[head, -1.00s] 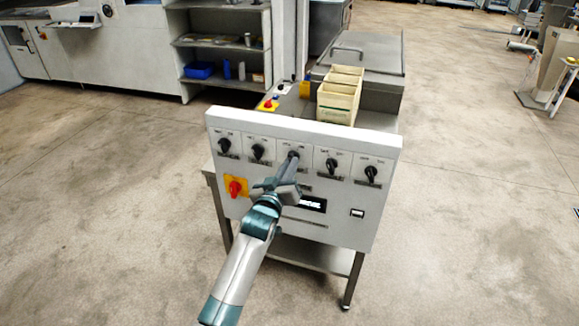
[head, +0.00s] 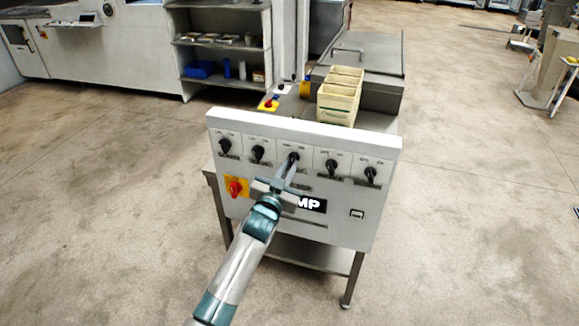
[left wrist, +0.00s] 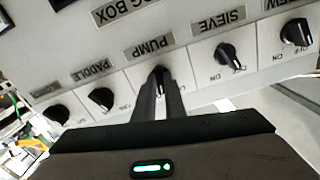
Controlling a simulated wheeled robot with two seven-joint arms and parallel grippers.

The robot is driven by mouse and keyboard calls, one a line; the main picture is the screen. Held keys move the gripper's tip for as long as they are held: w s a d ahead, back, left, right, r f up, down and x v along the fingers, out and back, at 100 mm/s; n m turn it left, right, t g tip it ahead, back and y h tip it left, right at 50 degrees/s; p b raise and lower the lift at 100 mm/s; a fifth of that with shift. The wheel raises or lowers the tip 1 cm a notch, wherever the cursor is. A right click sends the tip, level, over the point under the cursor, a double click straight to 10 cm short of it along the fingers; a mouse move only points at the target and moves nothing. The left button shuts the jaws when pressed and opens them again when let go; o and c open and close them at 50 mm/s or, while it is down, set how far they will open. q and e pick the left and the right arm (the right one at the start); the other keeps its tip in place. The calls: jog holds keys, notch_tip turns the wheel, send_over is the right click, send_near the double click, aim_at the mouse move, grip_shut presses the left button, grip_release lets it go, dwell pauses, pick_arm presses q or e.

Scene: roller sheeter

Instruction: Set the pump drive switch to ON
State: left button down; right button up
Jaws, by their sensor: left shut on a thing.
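The pump drive switch (head: 293,158) is the black rotary knob in the middle of the row on the white control panel (head: 335,222). In the left wrist view the pump knob (left wrist: 158,72) sits by an upside-down PUMP label. My left gripper (head: 289,168) is shut on this knob, its narrow fingers (left wrist: 158,98) reaching up to it from below. The fingers hide part of the knob and its position marks, so its setting is hard to read. My right gripper is out of view.
Similar knobs flank it: PADDLE (left wrist: 101,100) and SIEVE (left wrist: 226,54). A red-on-yellow switch (head: 235,188) is at the panel's lower left. Cream bins (head: 338,103) stand behind the panel.

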pick_arm(q)
jog(key=shift+m, duration=1)
jog(key=c, duration=1.8)
grip_release()
jog(key=shift+s, duration=0.1)
